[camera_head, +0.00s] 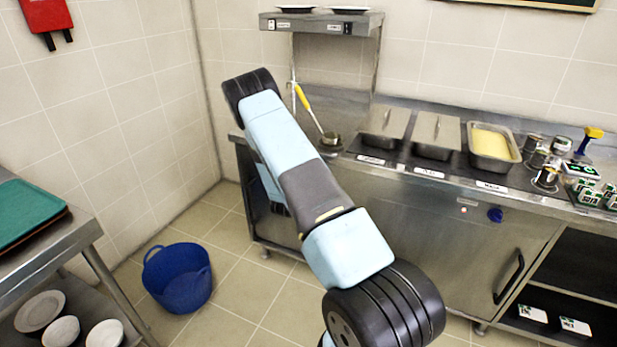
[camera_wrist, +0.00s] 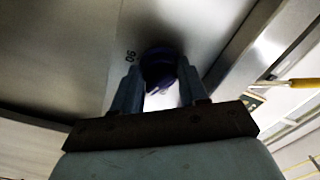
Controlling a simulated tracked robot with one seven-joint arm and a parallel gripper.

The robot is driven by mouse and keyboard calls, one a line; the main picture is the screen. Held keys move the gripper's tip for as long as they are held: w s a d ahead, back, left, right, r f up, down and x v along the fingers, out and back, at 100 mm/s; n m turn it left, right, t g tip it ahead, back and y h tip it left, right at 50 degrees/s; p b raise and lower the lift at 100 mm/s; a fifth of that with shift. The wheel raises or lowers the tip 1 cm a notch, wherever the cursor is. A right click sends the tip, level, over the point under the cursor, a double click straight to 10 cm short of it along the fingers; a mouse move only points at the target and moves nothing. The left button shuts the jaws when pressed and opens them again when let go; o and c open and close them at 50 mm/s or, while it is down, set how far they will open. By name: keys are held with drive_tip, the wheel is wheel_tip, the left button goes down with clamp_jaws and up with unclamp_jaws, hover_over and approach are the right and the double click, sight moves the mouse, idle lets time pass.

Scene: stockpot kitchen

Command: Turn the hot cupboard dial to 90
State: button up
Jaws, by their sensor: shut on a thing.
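In the wrist view, my gripper (camera_wrist: 159,82) is shut on a dark blue-purple dial (camera_wrist: 160,62) on a steel panel (camera_wrist: 80,60). One finger is on each side of it. A small dark marking that looks like 90, turned in the picture, is on the panel just left of the dial. The dial is in shadow, and I cannot tell where it points. In the head view, my arm hides my gripper and this dial. Another blue dial (camera_head: 495,215) shows on the steel cupboard front (camera_head: 420,235) at the right, with nothing touching it.
The counter holds lidded pans (camera_head: 434,135), a tray of yellow food (camera_head: 491,143) and several small containers. A yellow-handled ladle (camera_head: 305,98) stands at the counter's left end. A blue tub (camera_head: 178,277) is on the floor. A steel table (camera_head: 40,260) stands at the left.

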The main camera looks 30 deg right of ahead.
drive_tip(key=m, duration=0.6)
drive_tip(key=shift+s+d, duration=0.15)
drive_tip(key=shift+d, duration=0.15)
drive_tip(key=m, duration=0.4)
drive_tip(key=shift+m, duration=1.2)
drive_tip(key=shift+a, duration=0.1)
drive_tip(key=o, duration=0.8)
drive_tip(key=shift+f, duration=0.1)
drive_tip(key=shift+o, duration=1.3)
drive_tip(key=shift+a, duration=0.1)
drive_tip(key=shift+a, duration=0.1)
